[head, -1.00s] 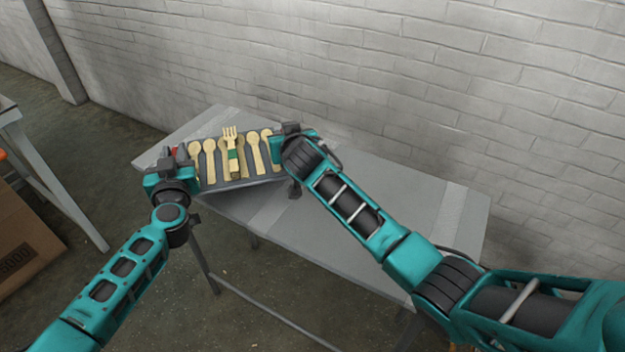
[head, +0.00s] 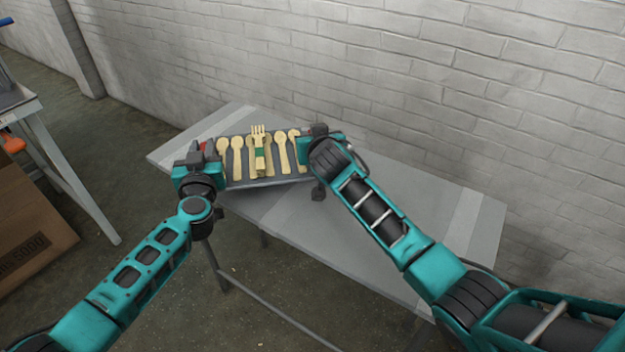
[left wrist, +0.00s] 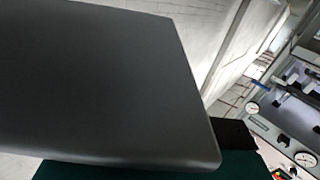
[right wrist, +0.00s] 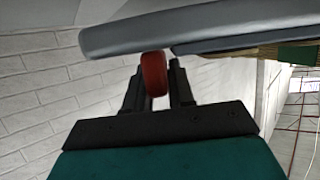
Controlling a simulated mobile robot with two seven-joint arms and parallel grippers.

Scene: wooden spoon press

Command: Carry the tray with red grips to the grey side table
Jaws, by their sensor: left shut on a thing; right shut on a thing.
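The dark grey tray (head: 268,183) holds a row of pale wooden spoons and a fork bundle with a green band (head: 259,160). It is over the far left part of the grey side table (head: 350,240); I cannot tell whether it touches the top. My left gripper (head: 203,160) is at the tray's left end, shut on its red grip, mostly hidden. My right gripper (head: 311,150) is shut on the red grip (right wrist: 153,75) at the right end, clear in the right wrist view. A grey panel, apparently the tray (left wrist: 100,80), fills much of the left wrist view.
A white brick wall (head: 460,90) runs behind the table. The table's middle and right are bare. At far left stand a cardboard box (head: 35,225) and a metal-legged bench (head: 65,165), both apart from the table.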

